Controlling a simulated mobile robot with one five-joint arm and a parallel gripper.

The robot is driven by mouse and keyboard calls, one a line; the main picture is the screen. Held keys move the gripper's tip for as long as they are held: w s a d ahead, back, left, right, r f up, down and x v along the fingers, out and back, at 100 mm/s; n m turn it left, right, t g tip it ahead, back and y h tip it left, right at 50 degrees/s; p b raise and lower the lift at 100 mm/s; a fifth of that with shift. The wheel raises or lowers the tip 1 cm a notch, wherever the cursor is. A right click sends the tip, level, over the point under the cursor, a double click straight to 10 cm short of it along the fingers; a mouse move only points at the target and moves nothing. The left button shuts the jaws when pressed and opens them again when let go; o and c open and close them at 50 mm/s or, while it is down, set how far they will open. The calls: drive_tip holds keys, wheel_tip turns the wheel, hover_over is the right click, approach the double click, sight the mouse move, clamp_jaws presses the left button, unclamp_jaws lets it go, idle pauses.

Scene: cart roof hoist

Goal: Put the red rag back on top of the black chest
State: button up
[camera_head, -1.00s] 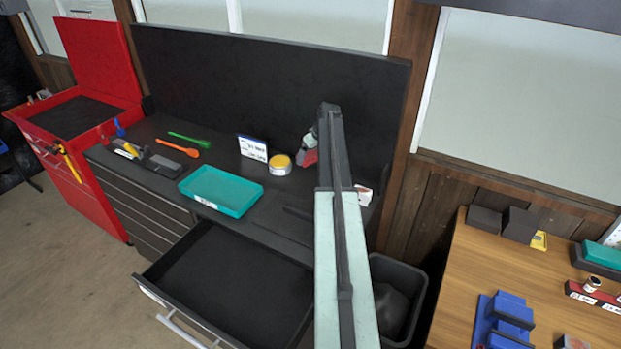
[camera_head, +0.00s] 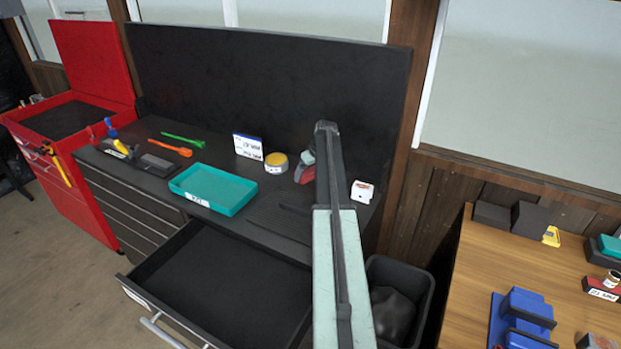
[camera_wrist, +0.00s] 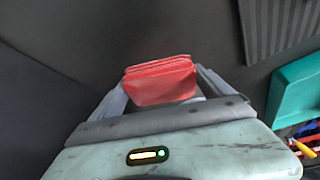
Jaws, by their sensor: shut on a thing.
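The red rag (camera_wrist: 160,80) is a folded red bundle between the fingers of my gripper (camera_wrist: 162,88) in the wrist view. My gripper is shut on it. In the head view the rag (camera_head: 304,173) shows as a small red patch just left of my arm, partly hidden by the gripper. The black chest (camera_head: 225,157) has a dark flat top, a tall back panel and an open drawer at the front. The rag is over the back right part of the top, close to the back panel. I cannot tell whether it touches the top.
On the chest top are a teal tray (camera_head: 213,190), a yellow-lidded tin (camera_head: 276,162), a white-and-blue card (camera_head: 248,147), a white box (camera_head: 362,191) and a dark ribbed mat (camera_head: 272,215). The open drawer (camera_head: 215,280) juts forward. A black bin (camera_head: 412,290) stands at right.

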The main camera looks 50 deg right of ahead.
drive_tip(key=shift+r, duration=0.15)
drive_tip(key=shift+f, duration=0.2)
drive_tip(key=o, duration=0.9)
drive_tip(key=p+v, duration=1.1)
drive_tip(key=v, duration=0.1)
drive_tip(key=shift+s+a+r, duration=0.1)
drive_tip(key=shift+r, duration=0.1)
